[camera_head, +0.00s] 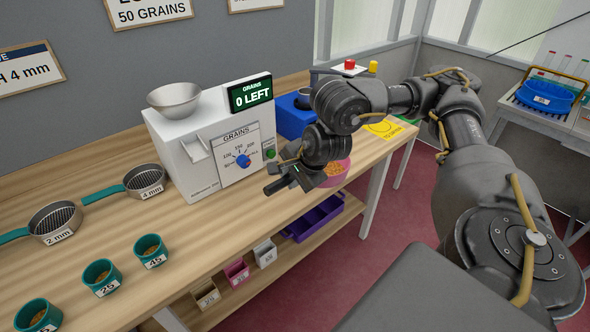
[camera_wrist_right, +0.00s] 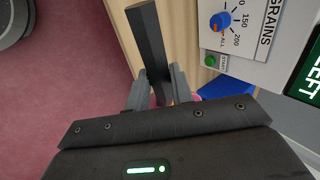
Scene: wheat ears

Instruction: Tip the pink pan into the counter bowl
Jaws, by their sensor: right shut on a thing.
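The pink pan (camera_head: 343,180), with orange-brown grains in it, is partly hidden behind my right gripper, near the table's front edge. My right gripper (camera_head: 296,178) is shut on the pan's dark handle. In the right wrist view the dark handle (camera_wrist_right: 148,40) runs between the two fingers of the gripper (camera_wrist_right: 157,88), with only a sliver of pink behind it. The counter bowl (camera_head: 174,96) is a metal bowl on top of the white counting machine (camera_head: 200,150), up and left of the gripper. My left gripper is not in view.
The machine's display (camera_head: 250,94) reads 0 LEFT. Two sieves (camera_head: 55,220) and several green cups (camera_head: 102,277) stand on the table's left. A blue container (camera_head: 293,118) stands behind my right arm. Small boxes (camera_head: 237,270) and a purple tray (camera_head: 315,218) are on the lower shelf.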

